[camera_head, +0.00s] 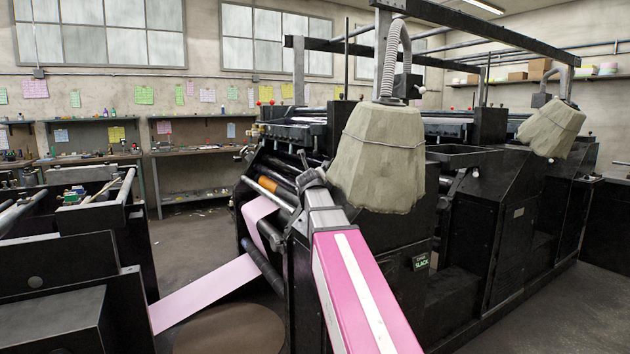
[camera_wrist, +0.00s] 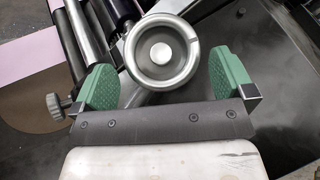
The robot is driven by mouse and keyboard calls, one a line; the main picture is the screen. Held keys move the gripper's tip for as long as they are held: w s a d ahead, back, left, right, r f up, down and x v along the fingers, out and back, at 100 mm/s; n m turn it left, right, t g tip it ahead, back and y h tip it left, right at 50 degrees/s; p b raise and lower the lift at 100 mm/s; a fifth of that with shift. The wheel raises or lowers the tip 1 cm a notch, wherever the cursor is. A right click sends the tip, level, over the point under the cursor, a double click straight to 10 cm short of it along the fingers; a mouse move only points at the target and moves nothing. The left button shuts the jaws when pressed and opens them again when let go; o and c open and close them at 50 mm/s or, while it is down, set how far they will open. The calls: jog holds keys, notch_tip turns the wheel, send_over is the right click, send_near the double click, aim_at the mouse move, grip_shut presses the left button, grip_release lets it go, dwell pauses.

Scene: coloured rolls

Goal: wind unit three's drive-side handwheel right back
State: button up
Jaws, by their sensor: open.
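A round grey metal handwheel (camera_wrist: 187,68) with a pale hub sits in the upper middle of the wrist view. My gripper (camera_wrist: 164,66) is open, with one green pad to the left of the wheel and one to the right. A gap shows between each pad and the rim, so I see no grip on it. In the head view my pink arm reaches to the near machine's side (camera_head: 385,255), and its links hide the handwheel and my gripper there. I see no unit number on the machine.
A smaller grey knob (camera_wrist: 54,104) stands left of the left pad. Rollers (camera_wrist: 88,35) and a pink web (camera_head: 210,290) lie to the left. A cloth-covered housing (camera_head: 378,155) hangs close right of my arm.

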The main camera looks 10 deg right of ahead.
jog(key=v, duration=0.7)
jog(key=shift+s, duration=0.1)
